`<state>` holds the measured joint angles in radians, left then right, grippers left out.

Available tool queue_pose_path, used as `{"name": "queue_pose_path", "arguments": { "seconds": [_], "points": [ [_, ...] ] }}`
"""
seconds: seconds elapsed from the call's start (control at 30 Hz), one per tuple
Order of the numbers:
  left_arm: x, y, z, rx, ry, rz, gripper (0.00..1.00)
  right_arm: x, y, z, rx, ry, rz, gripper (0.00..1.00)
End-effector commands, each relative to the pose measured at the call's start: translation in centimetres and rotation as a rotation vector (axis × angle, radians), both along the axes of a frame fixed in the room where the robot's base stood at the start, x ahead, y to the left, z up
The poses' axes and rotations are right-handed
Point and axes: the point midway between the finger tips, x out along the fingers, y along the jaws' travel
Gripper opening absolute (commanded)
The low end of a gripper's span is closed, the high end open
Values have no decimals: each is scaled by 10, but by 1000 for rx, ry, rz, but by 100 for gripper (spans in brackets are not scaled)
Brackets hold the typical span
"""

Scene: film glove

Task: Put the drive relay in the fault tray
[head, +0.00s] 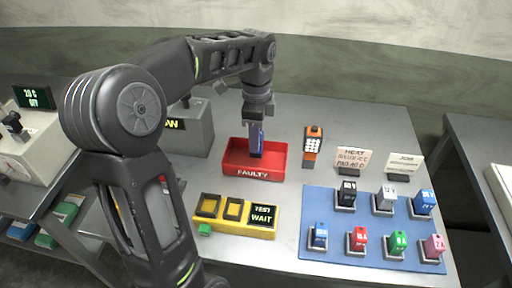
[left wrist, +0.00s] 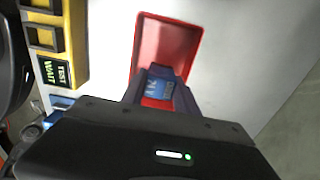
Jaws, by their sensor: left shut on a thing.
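The red fault tray (head: 275,174), marked "FAULTY", stands on the bench near the middle of the head view. My left gripper (head: 256,150) points down over it and is shut on a blue relay (head: 261,138). In the left wrist view the relay (left wrist: 159,84) sits between the two fingers, with a pale marking too blurred to read. The red tray (left wrist: 150,38) shows behind it there. The relay's lower end is at the tray's opening; I cannot tell whether it touches the floor. My right gripper is not in view.
A yellow tester (head: 235,232) reading "TEST WAIT" stands in front of the tray. A blue mat (head: 325,265) at right carries several coloured relays in sockets. An orange handheld meter (head: 312,146) and two cards stand behind. A grey box (head: 198,135) stands left of the tray.

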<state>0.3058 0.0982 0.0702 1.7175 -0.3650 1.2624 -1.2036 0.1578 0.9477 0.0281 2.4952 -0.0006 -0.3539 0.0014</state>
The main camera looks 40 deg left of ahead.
Motion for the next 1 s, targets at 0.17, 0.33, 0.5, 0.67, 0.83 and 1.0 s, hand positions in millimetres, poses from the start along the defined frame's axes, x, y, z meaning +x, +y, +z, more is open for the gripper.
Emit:
{"name": "queue_pose_path", "arguments": {
  "seconds": [0.17,0.33,0.5,0.67,0.83,1.0],
  "points": [
    [0,0,0,1,-2,1,0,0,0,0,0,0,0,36],
    [0,0,-5,0,0,1,0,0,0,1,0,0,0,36],
    [-1,0,-28,0,2,2,0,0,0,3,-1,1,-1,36],
    [0,0,-38,0,-1,1,0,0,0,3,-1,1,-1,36],
    [0,0,-38,0,-1,1,0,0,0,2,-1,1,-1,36],
    [0,0,-41,0,-1,1,37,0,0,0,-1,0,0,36]
  ]
}}
